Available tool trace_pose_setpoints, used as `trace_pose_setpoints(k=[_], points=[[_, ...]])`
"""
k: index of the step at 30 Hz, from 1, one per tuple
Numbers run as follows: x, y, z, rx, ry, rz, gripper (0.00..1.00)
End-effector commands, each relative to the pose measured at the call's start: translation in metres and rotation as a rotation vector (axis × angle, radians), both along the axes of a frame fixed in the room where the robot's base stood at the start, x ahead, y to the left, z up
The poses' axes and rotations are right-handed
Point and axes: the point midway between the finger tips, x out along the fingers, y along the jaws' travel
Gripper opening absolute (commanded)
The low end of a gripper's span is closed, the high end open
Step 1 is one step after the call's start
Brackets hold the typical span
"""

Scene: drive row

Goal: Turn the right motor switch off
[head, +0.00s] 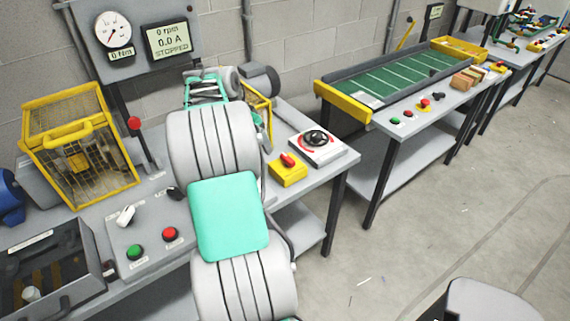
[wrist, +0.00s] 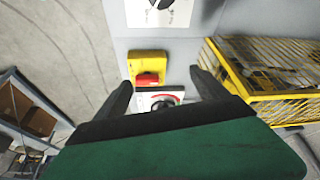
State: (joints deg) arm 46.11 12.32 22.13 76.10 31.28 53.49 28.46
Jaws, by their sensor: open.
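A yellow switch box (head: 288,174) with a red rotary handle (head: 288,159) sits near the right end of the near bench in the head view. The handle looks slanted there. In the wrist view a yellow box (wrist: 148,58) with a red handle (wrist: 148,79) lies ahead, between the fingers in the picture, with no finger seen touching it. My gripper (wrist: 161,79) is open and empty, one dark finger on each side. My arm covers the middle of the bench in the head view, and I cannot make out the gripper there.
A white box with a black dial (head: 316,142) stands beside the switch. A yellow cage (wrist: 265,75) is close to the right finger. The display (head: 168,40) reads 0 rpm, 0.0 A, STOPPED. Green (head: 135,251) and red (head: 170,233) buttons are left of my arm.

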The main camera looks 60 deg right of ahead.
Motion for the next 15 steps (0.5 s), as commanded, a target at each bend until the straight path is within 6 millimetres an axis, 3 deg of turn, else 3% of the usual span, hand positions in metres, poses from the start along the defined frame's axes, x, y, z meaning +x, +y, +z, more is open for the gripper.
trace_pose_setpoints(k=[1, 3, 8, 15], points=[[-0.022, -0.028, -0.02, -0.005, 0.002, -0.109, 0.82], [-0.043, -0.049, -0.03, -0.015, 0.0, -0.207, 0.82], [-0.056, -0.063, -0.044, -0.02, 0.001, -0.261, 0.82], [-0.063, -0.078, -0.085, -0.019, 0.0, -0.257, 0.82]])
